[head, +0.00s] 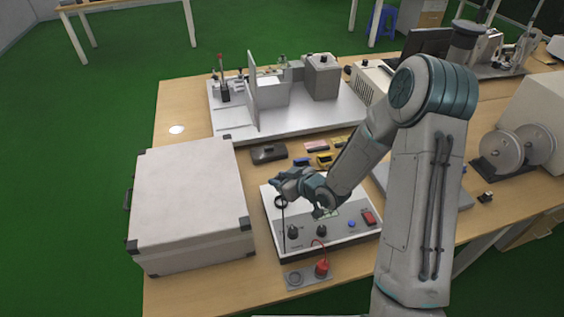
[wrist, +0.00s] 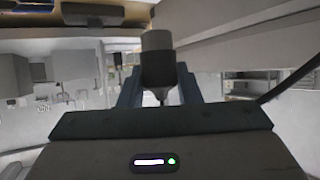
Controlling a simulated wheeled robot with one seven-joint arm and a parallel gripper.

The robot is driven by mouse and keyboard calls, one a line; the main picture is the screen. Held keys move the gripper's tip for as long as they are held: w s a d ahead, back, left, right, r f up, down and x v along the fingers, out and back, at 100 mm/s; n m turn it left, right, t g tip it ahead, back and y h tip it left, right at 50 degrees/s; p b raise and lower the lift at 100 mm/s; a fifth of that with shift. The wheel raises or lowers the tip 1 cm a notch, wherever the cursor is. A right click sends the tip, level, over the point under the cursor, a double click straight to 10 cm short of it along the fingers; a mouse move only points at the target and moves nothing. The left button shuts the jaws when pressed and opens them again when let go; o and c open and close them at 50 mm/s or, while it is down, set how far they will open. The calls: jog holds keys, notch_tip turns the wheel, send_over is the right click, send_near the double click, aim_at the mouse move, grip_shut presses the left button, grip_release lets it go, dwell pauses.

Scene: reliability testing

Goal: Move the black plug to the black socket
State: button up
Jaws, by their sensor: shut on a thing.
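My gripper (head: 279,184) hangs over the upper left part of a white and grey control box, its fingers pointing left. In the wrist view, my gripper (wrist: 158,92) is shut on the black plug (wrist: 158,62), which looks dark with a greyish band and sits between the fingers. In the head view, the plug is too small and hidden to make out, but a thin black cable runs down from near the gripper to the box. A small plate (head: 306,282) in front of the box carries a dark round socket (head: 295,279), which looks empty, and a red plug (head: 322,268) standing upright beside it.
The control box (head: 345,239) has black knobs and a red switch. A large white case (head: 192,200) stands close on the left. A black object (head: 268,153) and small coloured parts lie behind. A white platform (head: 228,128) with apparatus is at the back.

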jog(key=shift+d+f+b, duration=0.1)
jog(key=shift+f+b, duration=0.65)
jog(key=shift+f, duration=0.2)
jog(key=shift+f+b, duration=1.2)
jog(key=shift+f, duration=0.7)
jog(key=shift+s+b, duration=0.1)
jog(key=shift+b, duration=0.3)
jog(key=shift+f+b, duration=0.5)
jog(key=o, duration=0.7)
jog(key=shift+d+r, duration=0.1)
jog(key=shift+p+v, duration=2.05)
jog(key=shift+v, duration=3.45)
